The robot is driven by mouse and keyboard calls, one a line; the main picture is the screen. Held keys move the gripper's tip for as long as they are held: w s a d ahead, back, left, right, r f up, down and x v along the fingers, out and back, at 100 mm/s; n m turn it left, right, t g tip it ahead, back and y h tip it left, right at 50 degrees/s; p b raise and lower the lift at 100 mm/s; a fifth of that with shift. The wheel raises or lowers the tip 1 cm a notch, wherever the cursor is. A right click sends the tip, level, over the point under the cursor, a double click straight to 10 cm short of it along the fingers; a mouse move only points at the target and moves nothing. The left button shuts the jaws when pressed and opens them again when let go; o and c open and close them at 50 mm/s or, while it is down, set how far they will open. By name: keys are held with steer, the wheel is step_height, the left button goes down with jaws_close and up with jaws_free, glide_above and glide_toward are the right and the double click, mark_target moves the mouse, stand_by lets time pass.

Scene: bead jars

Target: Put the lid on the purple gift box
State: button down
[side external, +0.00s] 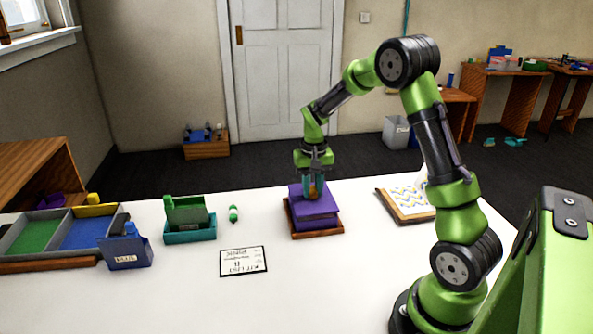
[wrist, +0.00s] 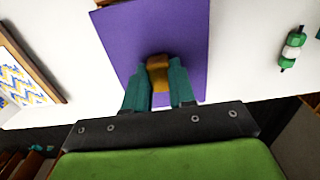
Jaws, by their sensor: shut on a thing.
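The purple gift box (side external: 316,222) stands on a brown wooden tray (side external: 318,234) near the middle of the white table. Its purple lid (side external: 308,205) is on top of the box or just over it and looks slightly turned against it; I cannot tell whether it is fully seated. My gripper (side external: 313,191) points down and is shut on the lid's brown-orange knob. In the wrist view my gripper (wrist: 158,88) has its two teal fingers on either side of the knob (wrist: 158,70), above the flat purple lid (wrist: 165,30). The box is hidden under the lid there.
Left of the box lie a green and white bead piece (side external: 233,213), a teal bin with a green block (side external: 190,225), a blue bin (side external: 127,253) and a grey divided tray (side external: 65,238). A label card (side external: 244,261) lies in front. A patterned board (side external: 405,204) lies right.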

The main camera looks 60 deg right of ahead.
steer(key=shift+f, duration=0.85)
stand_by(1.0)
steer(key=c, duration=0.9)
jaws_free()
steer(key=shift+o, duration=0.2)
steer(key=shift+r, duration=0.15)
step_height(320, 180, up, 16)
steer(key=s+a+r+n+t+y, duration=0.1)
steer(key=s+a+n+t, duration=0.1)
steer(key=s+a, duration=0.5)
steer(key=s+a+r+n+t+y, duration=0.1)
steer(key=s+a+n+t, duration=0.2)
steer(key=a, duration=1.1)
steer(key=s+t, duration=0.2)
steer(key=s, duration=0.3)
steer(key=shift+s+r, duration=0.2)
steer(key=shift+r, duration=0.15)
